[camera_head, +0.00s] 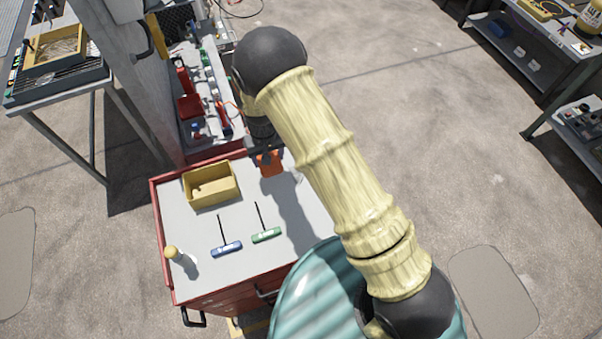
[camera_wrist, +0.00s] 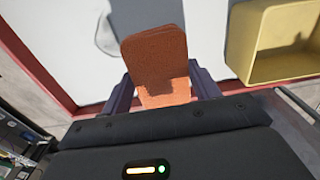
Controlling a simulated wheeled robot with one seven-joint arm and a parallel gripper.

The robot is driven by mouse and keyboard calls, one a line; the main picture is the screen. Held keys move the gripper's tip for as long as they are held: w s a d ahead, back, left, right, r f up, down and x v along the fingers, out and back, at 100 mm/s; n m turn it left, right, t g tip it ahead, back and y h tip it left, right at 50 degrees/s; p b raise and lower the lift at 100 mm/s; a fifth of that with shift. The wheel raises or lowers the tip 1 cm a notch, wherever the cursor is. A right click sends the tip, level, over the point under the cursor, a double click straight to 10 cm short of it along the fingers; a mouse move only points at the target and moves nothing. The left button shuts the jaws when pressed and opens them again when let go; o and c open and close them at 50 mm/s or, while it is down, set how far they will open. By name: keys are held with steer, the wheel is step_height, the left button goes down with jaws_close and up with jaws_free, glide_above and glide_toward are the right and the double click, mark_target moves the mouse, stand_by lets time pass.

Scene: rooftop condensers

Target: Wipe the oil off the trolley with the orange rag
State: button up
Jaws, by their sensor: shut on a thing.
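The orange rag (camera_wrist: 155,62) is held between the two fingers of my gripper (camera_wrist: 160,90), which is shut on it. In the head view the rag (camera_head: 270,163) shows just below my gripper (camera_head: 265,150), over the far right part of the trolley. The red trolley (camera_head: 230,280) has a pale grey top. In the wrist view a light grey patch (camera_wrist: 106,38) lies on the top just left of the rag, perhaps the oil. Most of that patch's head view position is hidden by my arm. I cannot tell whether the rag touches the top.
On the trolley are a yellow bin (camera_head: 211,186), a blue T-handle tool (camera_head: 227,248), a green T-handle tool (camera_head: 266,235) and a pale yellow knob-like item (camera_head: 172,253). A teal ribbed drum (camera_head: 320,300) stands at the near right.

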steer(key=shift+w+r+p, duration=0.15)
steer(key=shift+r+p, duration=0.35)
steer(key=shift+r, duration=0.6)
steer(key=shift+s, duration=0.25)
steer(key=shift+w, duration=0.25)
